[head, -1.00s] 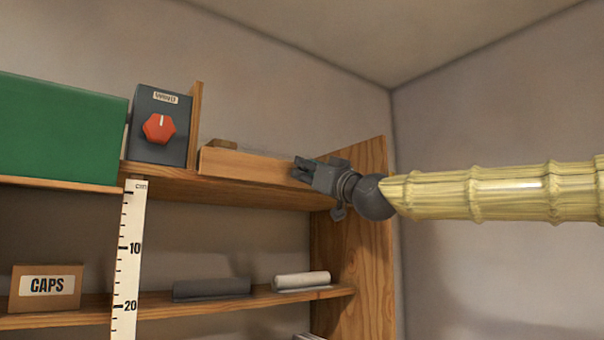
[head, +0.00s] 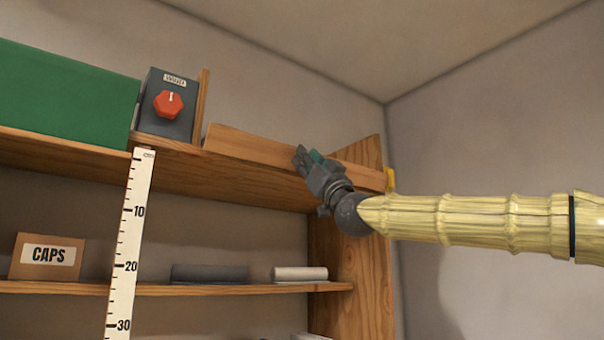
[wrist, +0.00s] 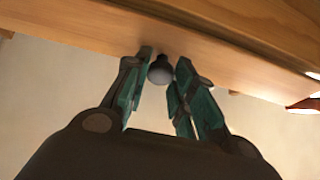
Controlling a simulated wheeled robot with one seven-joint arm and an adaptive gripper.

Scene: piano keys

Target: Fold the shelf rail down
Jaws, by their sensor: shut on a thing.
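The shelf rail (head: 245,146) is a long light-wood board along the front of the upper shelf, standing up from its edge. In the wrist view the rail (wrist: 75,25) crosses the top of the picture, with a dark round knob (wrist: 160,70) on it. My gripper (head: 306,157) is at the rail's middle to right part, pointing up and to the left. In the wrist view my gripper (wrist: 164,60) has its two green-lined fingers on either side of the knob, shut on it. In the head view the gripper hides the knob.
On the upper shelf (head: 170,165) stand a green box (head: 65,95) and a dark box with a red dial (head: 168,103). A ruler (head: 130,240) hangs in front. A CAPS box (head: 48,257) and two rolls sit on the lower shelf. A yellow piece (head: 391,180) shows at the rail's right end.

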